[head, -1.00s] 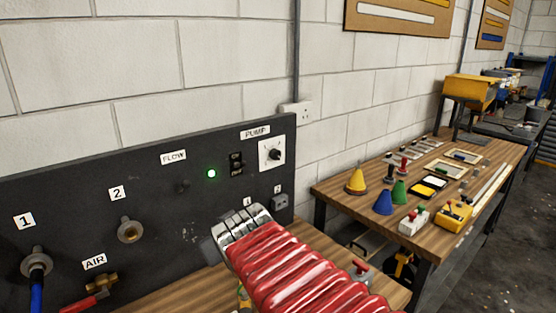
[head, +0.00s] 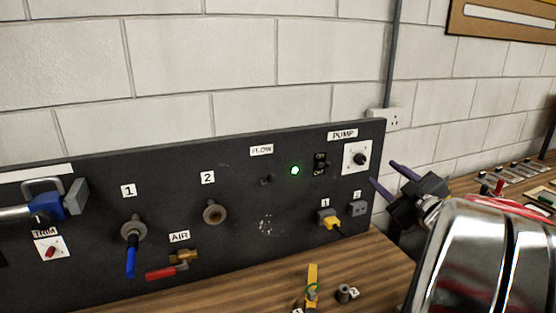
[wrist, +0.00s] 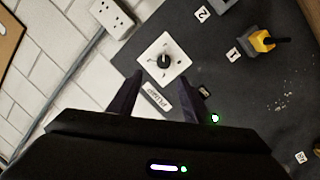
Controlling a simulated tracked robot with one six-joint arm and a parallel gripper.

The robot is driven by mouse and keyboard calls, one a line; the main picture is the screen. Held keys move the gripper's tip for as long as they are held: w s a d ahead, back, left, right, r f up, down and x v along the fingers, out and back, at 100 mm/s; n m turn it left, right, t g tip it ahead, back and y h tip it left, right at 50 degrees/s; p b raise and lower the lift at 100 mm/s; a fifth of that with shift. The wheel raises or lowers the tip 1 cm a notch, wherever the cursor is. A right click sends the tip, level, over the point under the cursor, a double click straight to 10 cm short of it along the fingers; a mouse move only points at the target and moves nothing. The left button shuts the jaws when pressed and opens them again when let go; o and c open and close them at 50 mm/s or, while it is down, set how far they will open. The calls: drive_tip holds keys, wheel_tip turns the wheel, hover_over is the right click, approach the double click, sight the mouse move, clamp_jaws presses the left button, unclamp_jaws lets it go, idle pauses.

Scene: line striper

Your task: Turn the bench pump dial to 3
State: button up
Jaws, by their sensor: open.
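The pump dial (head: 360,159) is a black knob on a white square plate at the upper right of the dark panel, beside the PUMP label (head: 342,134). In the wrist view the dial (wrist: 163,62) sits just beyond and between my fingertips, with tick marks around it; its numbers are too small to read. My gripper (head: 384,174) is open and empty, to the right of and slightly below the dial in the head view. In the wrist view its two dark fingers (wrist: 161,80) point toward the plate, apart from the knob.
A black switch (head: 320,164) and a lit green lamp (head: 295,170) are left of the dial. A yellow plug (head: 331,221) sits in socket 1 below. A wall outlet (head: 384,118) is to the right. The wooden bench (head: 230,290) lies below.

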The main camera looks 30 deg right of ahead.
sight(362, 161)
drive_tip(key=s, duration=0.1)
drive_tip(key=s+n+y, duration=0.1)
drive_tip(key=s+f+y, duration=0.1)
drive_tip(key=shift+s+d+f+n+t, duration=0.1)
drive_tip(key=shift+s+d+n+t, duration=0.2)
drive_tip(key=shift+d+t, duration=0.1)
drive_tip(key=w, duration=0.4)
drive_tip(key=w+d, duration=0.1)
drive_tip(key=w, duration=0.4)
drive_tip(key=w+d, duration=0.1)
drive_tip(key=w, duration=0.3)
drive_tip(key=shift+w, duration=0.35)
drive_tip(key=shift+c, duration=0.3)
drive_tip(key=c, duration=1)
drive_tip(key=shift+m, duration=0.4)
drive_tip(key=o, duration=1.1)
drive_tip(key=shift+c, duration=0.2)
